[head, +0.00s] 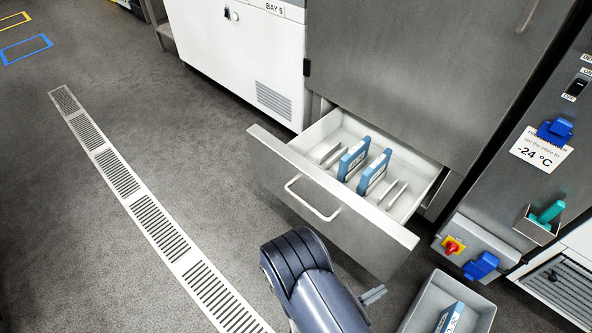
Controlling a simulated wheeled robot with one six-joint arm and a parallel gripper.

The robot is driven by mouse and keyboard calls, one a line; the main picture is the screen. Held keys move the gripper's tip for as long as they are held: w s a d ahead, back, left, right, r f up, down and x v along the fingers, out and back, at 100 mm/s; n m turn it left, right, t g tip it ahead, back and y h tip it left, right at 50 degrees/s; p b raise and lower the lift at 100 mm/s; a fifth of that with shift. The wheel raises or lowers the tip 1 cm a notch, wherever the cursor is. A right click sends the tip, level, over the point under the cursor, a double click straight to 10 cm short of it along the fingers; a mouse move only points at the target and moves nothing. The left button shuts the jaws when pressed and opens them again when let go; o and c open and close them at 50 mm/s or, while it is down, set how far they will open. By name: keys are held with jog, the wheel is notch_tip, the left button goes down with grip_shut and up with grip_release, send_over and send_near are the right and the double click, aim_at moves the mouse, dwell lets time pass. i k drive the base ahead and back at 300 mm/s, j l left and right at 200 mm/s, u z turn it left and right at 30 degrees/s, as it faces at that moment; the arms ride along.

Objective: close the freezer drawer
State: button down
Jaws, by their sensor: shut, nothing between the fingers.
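The freezer drawer (335,222) is pulled out from the steel cabinet (410,70), below its large door. Its front carries a bar handle (312,200). Inside the white drawer stand two blue-and-white packs (353,162) (374,172) on edge between low dividers. My dark arm reaches in from the bottom, in front of the drawer. My gripper (373,294) shows only as a small grey part beside the arm, below the drawer front and apart from the handle. It looks shut and empty; most of it is hidden behind the arm.
A grey bin (408,318) with a blue pack (450,318) stands on the floor at the bottom right. A control panel with a "-24 °C" note (541,150) and a red-yellow switch (453,246) is at the right. A white "BAY 5" chest (235,45) stands behind. Floor at the left is clear, with a drain grate (158,225).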

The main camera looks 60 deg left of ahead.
aim_at(302, 173)
jog(key=j+u, duration=0.2)
jog(key=j, duration=0.35)
jog(key=i+j+u, duration=0.2)
jog(key=j, duration=0.4)
jog(key=j+u, duration=0.2)
jog(key=j, duration=0.35)
